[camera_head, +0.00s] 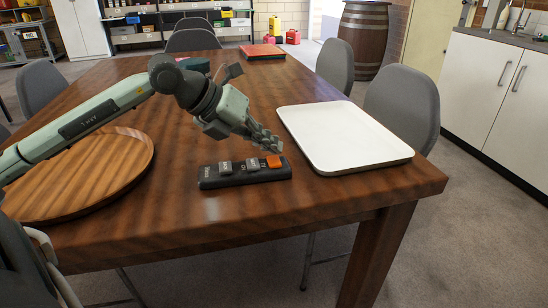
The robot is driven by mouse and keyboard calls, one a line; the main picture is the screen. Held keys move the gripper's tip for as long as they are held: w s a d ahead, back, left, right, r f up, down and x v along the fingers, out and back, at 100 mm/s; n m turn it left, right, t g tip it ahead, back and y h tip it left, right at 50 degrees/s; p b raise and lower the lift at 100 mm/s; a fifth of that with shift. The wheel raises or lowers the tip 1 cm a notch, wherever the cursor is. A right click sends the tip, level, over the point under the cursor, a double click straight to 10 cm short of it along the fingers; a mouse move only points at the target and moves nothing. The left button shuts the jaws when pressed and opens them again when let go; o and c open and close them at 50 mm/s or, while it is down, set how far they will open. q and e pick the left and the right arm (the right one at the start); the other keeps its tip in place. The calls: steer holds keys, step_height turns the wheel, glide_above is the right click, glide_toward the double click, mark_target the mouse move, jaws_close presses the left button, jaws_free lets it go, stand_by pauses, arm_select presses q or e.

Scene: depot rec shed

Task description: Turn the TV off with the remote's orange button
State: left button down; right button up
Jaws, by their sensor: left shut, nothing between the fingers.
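The black remote (244,172) lies flat on the wooden table near its front edge. It has grey buttons on its left and middle part, and the orange button (273,161) at its right end. My left gripper (275,150) reaches in from the left, above the remote, with its fingers shut and empty. Its fingertips point down right at the orange button, very close to it; I cannot tell whether they touch it. No TV can be made out in this view. My right gripper is not in view.
A white tray (341,137) lies right of the remote. A round wooden board (84,172) lies on the left under my left arm. A red item (262,52) and a dark green item (194,65) are farther back on the table (225,218). Grey chairs (403,102) surround it.

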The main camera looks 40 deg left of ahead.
mark_target(270, 161)
arm_select(q)
steer(key=shift+r+p, duration=1.4)
steer(key=shift+r, duration=1.1)
